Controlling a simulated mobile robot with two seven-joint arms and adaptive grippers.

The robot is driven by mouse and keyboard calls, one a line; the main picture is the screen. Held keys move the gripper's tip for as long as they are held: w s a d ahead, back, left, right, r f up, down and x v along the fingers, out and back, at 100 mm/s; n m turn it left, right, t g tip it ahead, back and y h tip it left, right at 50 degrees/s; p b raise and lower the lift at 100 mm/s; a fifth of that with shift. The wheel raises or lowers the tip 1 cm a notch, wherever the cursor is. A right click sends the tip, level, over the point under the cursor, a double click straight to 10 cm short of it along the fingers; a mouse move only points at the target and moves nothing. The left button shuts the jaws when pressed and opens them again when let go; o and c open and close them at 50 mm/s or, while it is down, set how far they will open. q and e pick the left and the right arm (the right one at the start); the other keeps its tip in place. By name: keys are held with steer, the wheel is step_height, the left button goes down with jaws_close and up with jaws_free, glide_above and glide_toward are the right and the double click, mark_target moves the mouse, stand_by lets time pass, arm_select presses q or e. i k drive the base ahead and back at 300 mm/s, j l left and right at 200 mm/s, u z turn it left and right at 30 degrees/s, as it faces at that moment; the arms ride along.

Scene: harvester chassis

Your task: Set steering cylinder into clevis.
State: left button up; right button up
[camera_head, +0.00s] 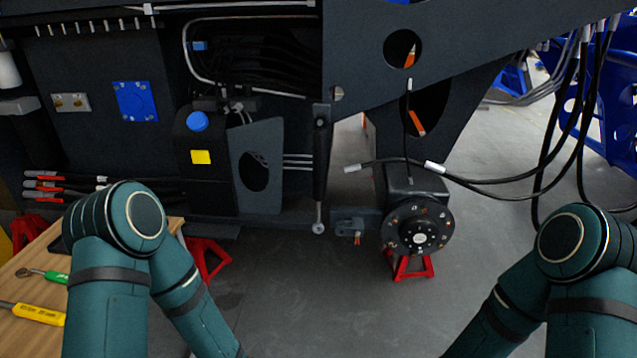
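The steering cylinder (320,165) is a slim black cylinder hanging upright from the dark chassis. Its thin bright rod ends in a silver eye (318,228) at the bottom. What looks like the clevis (349,227) is a small dark bracket just right of the rod eye, with a small orange-tipped part below it. The eye hangs to the left of the bracket and appears apart from it. Both my teal arms come in at the lower corners. Their forearms run down out of the frame, so neither gripper shows.
A round black wheel hub (418,228) stands right of the clevis, above a red jack stand (408,266). Loose black hoses (480,181) cross at right. A wooden bench (35,272) with tools (33,313) is at left. The grey floor (300,300) between my arms is clear.

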mark_target(320, 134)
steer(key=i+l, duration=0.3)
steer(key=i, duration=0.25)
steer(key=i+l, duration=0.35)
steer(key=i, duration=0.2)
steer(key=j+u, duration=0.05)
